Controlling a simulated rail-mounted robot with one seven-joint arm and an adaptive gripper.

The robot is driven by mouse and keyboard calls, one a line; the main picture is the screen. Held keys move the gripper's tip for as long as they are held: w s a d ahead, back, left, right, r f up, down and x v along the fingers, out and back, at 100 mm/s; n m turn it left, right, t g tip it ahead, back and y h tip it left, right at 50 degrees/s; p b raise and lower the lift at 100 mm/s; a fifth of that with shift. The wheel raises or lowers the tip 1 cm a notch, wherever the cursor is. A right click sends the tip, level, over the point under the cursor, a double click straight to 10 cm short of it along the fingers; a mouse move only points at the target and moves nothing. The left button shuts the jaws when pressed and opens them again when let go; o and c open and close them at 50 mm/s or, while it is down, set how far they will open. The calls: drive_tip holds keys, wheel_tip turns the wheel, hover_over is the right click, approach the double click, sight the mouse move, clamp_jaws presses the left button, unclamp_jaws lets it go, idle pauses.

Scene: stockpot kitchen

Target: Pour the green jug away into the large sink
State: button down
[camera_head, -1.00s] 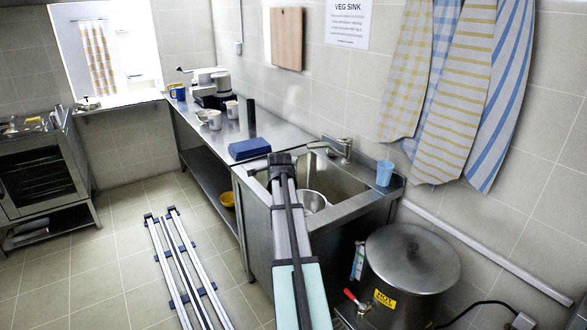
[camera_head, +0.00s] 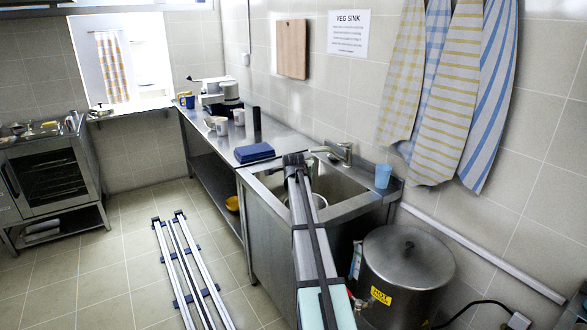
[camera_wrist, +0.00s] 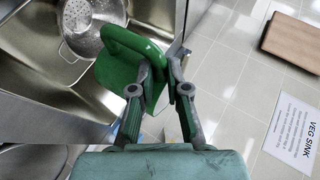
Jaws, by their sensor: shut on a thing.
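The green jug (camera_wrist: 122,62) shows in the wrist view, held by my gripper (camera_wrist: 162,68), whose two fingers close on its handle side. The jug's contents cannot be seen. The large sink (camera_head: 345,191) is a steel basin in the counter; it also fills the upper left of the wrist view (camera_wrist: 35,80), beside and partly behind the jug. A steel colander (camera_wrist: 88,28) sits in it. In the head view my arm reaches to the sink and hides the jug and the gripper.
A tap (camera_head: 338,152) stands at the sink's back edge and a blue cup (camera_head: 383,176) on its right corner. A lidded steel boiler (camera_head: 408,262) stands in front right. A blue box (camera_head: 254,152) and mugs (camera_head: 218,124) are on the counter. Towels (camera_head: 455,90) hang above.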

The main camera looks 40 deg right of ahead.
sight(307, 163)
drive_tip(key=d+m+y+p, duration=0.2)
drive_tip(key=d+y+p, duration=0.1)
drive_tip(key=y, duration=0.1)
drive_tip(key=d+m+t+y+p, duration=0.1)
drive_tip(key=d+m+y+p, duration=0.2)
drive_tip(key=d+y, duration=0.1)
drive_tip(key=s+d+m+y+p, duration=0.1)
drive_tip(key=d+m+y+p, duration=0.2)
drive_tip(key=d+y, duration=0.1)
drive_tip(key=shift+d+r+t, duration=0.2)
drive_tip(key=shift+d+t, duration=0.05)
drive_tip(key=shift+t, duration=0.05)
drive_tip(key=shift+s+d+f+m+t+y+p, duration=0.1)
drive_tip(key=shift+d+f+m+t+y+p, duration=0.2)
drive_tip(key=shift+d+m+y+p, duration=0.5)
drive_tip(key=shift+s+d+f+m+t+y+p, duration=0.1)
drive_tip(key=shift+d+f+m+t+y+p, duration=0.3)
drive_tip(key=shift+d+p, duration=0.65)
drive_tip(key=shift+d+f+m+t+y+p, duration=0.1)
drive_tip(key=shift+d+m+t+y+p, duration=0.1)
drive_tip(key=shift+d+m+y+p, duration=0.65)
drive_tip(key=shift+d, duration=0.15)
